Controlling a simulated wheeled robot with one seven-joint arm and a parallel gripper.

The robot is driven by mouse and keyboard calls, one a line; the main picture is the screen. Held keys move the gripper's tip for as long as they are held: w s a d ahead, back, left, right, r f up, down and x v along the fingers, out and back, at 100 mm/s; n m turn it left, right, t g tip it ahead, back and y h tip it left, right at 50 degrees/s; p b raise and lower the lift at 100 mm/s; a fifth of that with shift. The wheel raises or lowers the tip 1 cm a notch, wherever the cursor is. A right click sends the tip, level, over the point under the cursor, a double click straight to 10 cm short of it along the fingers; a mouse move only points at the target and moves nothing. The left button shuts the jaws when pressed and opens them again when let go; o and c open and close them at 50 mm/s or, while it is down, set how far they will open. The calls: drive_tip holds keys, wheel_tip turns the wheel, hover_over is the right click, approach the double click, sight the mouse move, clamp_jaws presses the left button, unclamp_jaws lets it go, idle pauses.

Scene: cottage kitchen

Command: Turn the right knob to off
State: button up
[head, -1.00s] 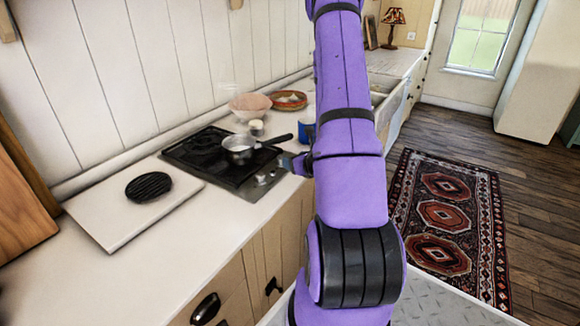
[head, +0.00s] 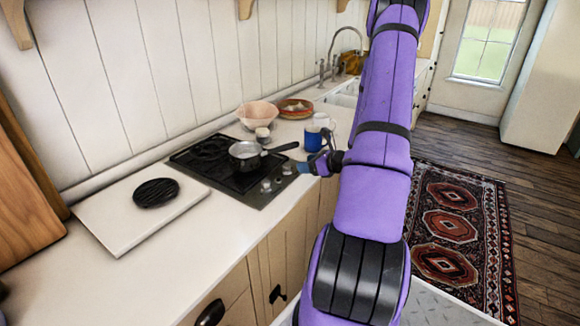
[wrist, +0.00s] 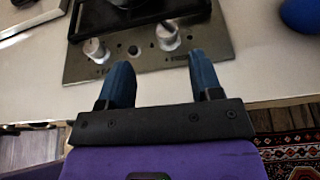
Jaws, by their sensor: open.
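The right knob (wrist: 168,35), silver-grey, sits on the cooktop's metal front strip (wrist: 130,62). It also shows in the head view (head: 287,169). The left knob (wrist: 96,50) is beside it, also in the head view (head: 266,186). My gripper (wrist: 162,66) has two blue fingers spread apart, with nothing between them. Its fingertips are at the strip's front edge, and the right knob lies just beyond the gap between them. In the head view my gripper (head: 308,168) is right of the knobs, seen side-on. The right knob's setting is too small to read.
A saucepan (head: 243,152) stands on the black cooktop (head: 205,158), its handle pointing toward my arm's side. A blue mug (head: 313,140) stands close behind my gripper. A pink bowl (head: 257,114) is farther back. A white board (head: 120,222) lies left of the cooktop.

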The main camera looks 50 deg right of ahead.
sight(288, 165)
drive_tip(key=shift+s+d+n+y, duration=0.3)
drive_tip(key=shift+d+n+y, duration=0.05)
drive_tip(key=shift+d+n, duration=0.15)
drive_tip(key=shift+s+d+n+y, duration=0.3)
drive_tip(key=shift+d+n+y, duration=0.1)
drive_tip(key=shift+d, duration=0.1)
drive_tip(key=shift+g, duration=0.3)
drive_tip(key=x, duration=1)
drive_tip(key=shift+w+f, duration=0.1)
drive_tip(key=shift+w, duration=0.25)
drive_tip(key=c, duration=0.9)
